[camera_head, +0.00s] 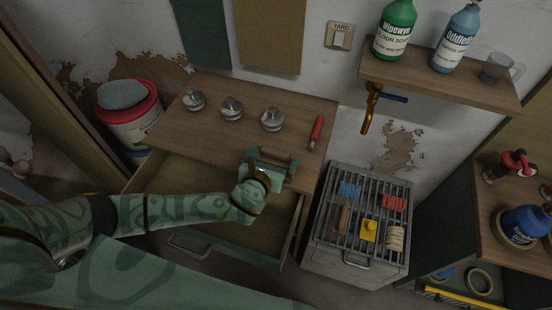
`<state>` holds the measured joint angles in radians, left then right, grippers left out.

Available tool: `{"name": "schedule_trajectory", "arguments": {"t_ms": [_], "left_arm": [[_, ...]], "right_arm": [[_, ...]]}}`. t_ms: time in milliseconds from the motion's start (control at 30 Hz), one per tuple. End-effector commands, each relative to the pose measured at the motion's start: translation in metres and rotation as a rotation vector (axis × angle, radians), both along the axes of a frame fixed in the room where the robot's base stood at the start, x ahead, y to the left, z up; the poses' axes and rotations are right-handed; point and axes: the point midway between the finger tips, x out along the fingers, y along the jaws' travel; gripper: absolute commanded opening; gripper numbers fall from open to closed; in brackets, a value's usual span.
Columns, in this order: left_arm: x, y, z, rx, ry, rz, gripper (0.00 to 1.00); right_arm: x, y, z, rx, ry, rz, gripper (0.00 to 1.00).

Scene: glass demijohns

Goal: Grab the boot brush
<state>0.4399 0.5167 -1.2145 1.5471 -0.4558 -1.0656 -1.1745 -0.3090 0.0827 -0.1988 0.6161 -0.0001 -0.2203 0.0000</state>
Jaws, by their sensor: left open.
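Several small brush-like things lie on the dark grate (357,250) of a grey box right of the table. One has a blue head (349,190) and a brown handle. A red one (394,203) has bristles, and a cream ribbed one (395,238) lies at the front right. I cannot tell for sure which is the boot brush. My left gripper (271,161) is open with nothing seen between its fingers. It is over the front edge of the wooden table, left of the grate and apart from it. My right gripper is not in view.
A yellow block (369,231) lies among the brushes. The table (225,105) bears several glass-topped lids (231,108) and a red-handled tool (316,132). An open drawer (190,180) is under my left arm. A shelf (440,85) with bottles and a brass tap (370,105) overhang behind the grate.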

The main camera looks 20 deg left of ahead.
Motion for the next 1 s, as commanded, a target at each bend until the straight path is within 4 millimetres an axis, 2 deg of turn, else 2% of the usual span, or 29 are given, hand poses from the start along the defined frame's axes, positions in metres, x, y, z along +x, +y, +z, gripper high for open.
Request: {"name": "schedule_trajectory", "arguments": {"t_ms": [200,500,767,933,1000], "left_arm": [[0.018,0.0,-0.008,0.0,-0.001,0.001,1.0],[0.058,0.003,-0.028,-0.001,0.001,0.0,1.0],[0.061,0.003,-0.026,-0.002,0.001,0.001,1.0],[0.061,0.004,-0.027,-0.002,0.001,0.001,0.56],[0.061,0.004,-0.026,-0.002,0.0,0.001,0.56]], "right_arm": [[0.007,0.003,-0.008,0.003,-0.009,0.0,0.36],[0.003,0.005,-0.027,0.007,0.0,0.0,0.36],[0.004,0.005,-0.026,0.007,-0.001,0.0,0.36],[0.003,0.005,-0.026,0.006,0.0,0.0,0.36],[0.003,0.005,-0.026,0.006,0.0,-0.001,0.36]]}}
